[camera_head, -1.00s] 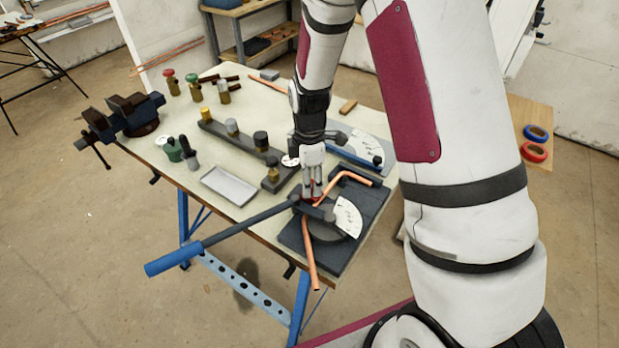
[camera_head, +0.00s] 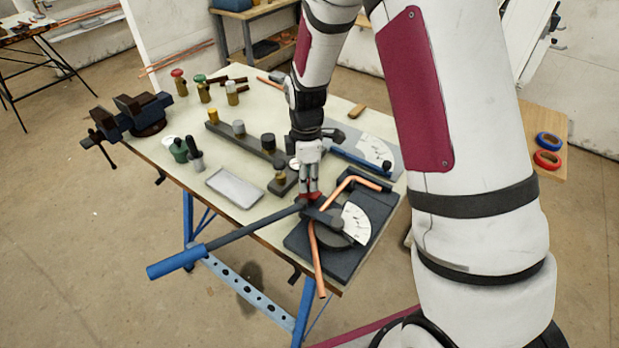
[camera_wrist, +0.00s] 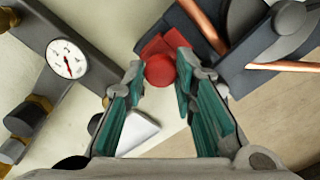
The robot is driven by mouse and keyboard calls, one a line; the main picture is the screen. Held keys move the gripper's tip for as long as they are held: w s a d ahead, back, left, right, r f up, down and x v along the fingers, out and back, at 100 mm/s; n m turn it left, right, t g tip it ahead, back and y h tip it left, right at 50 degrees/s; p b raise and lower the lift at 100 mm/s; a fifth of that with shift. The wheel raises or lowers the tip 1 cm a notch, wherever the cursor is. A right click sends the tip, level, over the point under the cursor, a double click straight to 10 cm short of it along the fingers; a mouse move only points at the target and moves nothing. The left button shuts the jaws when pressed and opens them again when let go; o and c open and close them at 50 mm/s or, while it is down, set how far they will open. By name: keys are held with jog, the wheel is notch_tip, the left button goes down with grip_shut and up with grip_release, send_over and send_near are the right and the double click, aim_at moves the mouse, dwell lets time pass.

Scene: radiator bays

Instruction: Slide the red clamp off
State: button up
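The red clamp (camera_head: 311,196) is a small block with a round red knob. It is at the back-left edge of the dark pipe bender (camera_head: 313,265), beside the bent copper pipe (camera_head: 316,262). In the wrist view the clamp's knob (camera_wrist: 160,71) lies between my fingertips, with its red block behind it, close against the bender's dark edge (camera_wrist: 190,30). I cannot tell whether block and bender touch. My gripper (camera_head: 310,190) points down and looks closed on the knob; it also shows in the wrist view (camera_wrist: 160,75).
The bender's long blue-ended handle (camera_head: 175,264) sticks out to the left over the bench edge. A grey tray (camera_head: 234,187) and a dark rail with fittings (camera_head: 240,142) are left of my gripper. A dial gauge (camera_wrist: 67,59) is nearby.

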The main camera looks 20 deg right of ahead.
jog(key=o, duration=0.4)
jog(key=shift+w+a, duration=0.2)
jog(key=shift+w, duration=0.05)
jog(key=shift+c, duration=0.2)
jog(key=shift+r, duration=0.1)
notch_tip(320, 180, up, 12)
jog(key=s+d+r+m+t, duration=0.1)
jog(key=s+r+m+t, duration=0.2)
jog(key=s+r+m, duration=0.7)
jog(key=s+r+m+t, duration=0.1)
jog(key=s+r+m, duration=0.2)
jog(key=s, duration=0.4)
jog(key=s+d+r+m+t, duration=0.1)
jog(key=s+r+m, duration=0.2)
jog(key=s, duration=0.4)
jog(key=shift+s+d+r, duration=0.15)
jog(key=shift+r, duration=0.25)
